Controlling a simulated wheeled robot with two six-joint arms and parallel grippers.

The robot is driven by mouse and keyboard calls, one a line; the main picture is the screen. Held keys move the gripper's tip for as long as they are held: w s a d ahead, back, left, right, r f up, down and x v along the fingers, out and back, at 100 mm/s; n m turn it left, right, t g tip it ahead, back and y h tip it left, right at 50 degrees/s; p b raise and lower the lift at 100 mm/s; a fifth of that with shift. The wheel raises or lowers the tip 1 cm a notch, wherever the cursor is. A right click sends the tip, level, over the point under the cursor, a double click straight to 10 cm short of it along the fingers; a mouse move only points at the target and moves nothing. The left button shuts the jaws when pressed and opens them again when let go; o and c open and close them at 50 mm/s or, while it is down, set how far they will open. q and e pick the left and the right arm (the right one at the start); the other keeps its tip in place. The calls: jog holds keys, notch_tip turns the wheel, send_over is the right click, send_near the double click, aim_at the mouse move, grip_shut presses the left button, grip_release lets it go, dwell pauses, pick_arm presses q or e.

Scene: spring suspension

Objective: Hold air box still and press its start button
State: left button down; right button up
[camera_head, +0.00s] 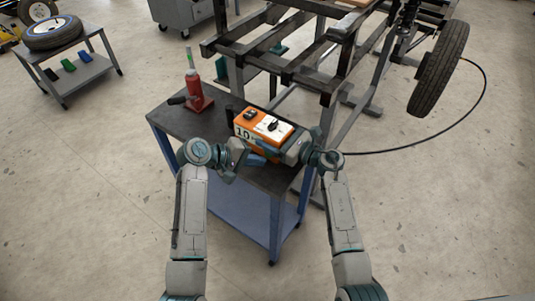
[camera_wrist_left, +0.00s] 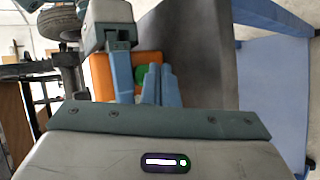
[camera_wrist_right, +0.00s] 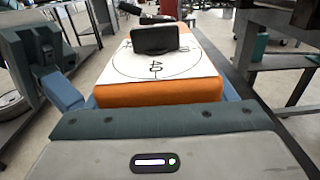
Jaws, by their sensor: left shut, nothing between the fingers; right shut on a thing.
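The air box (camera_head: 274,122) is orange with a pale dial top and stands upright on the dark-topped cart. It also shows in the right wrist view (camera_wrist_right: 150,94), close in front of the palm. My right gripper (camera_head: 284,146) is shut on the box from its right end. My left gripper (camera_head: 257,160) is shut and empty at the box's near side. In the left wrist view, its closed blue fingers (camera_wrist_left: 160,82) are right beside a green button (camera_wrist_left: 140,74) on the orange face, partly covering it. I cannot tell whether they touch the button.
A red bottle jack (camera_head: 196,92) stands on the cart (camera_head: 178,118) left of the box. A dark metal frame (camera_head: 300,62) stands behind, with a wheel (camera_head: 438,70) at its right and a black hose (camera_head: 420,146) along the floor.

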pick_arm(q)
jog(key=shift+w, duration=0.15)
dwell(0.3)
jog(key=shift+w+d, duration=0.2)
jog(key=shift+d, duration=0.05)
jog(key=shift+w+d, duration=0.3)
jog(key=shift+w, duration=0.1)
dwell(0.7)
dwell(0.3)
jog(key=shift+s+a, duration=0.55)
jog(key=shift+s, duration=0.2)
jog(key=shift+s+a, duration=0.75)
jog(key=shift+s, duration=0.25)
jog(key=shift+s+a, duration=0.75)
jog(key=shift+s, duration=0.25)
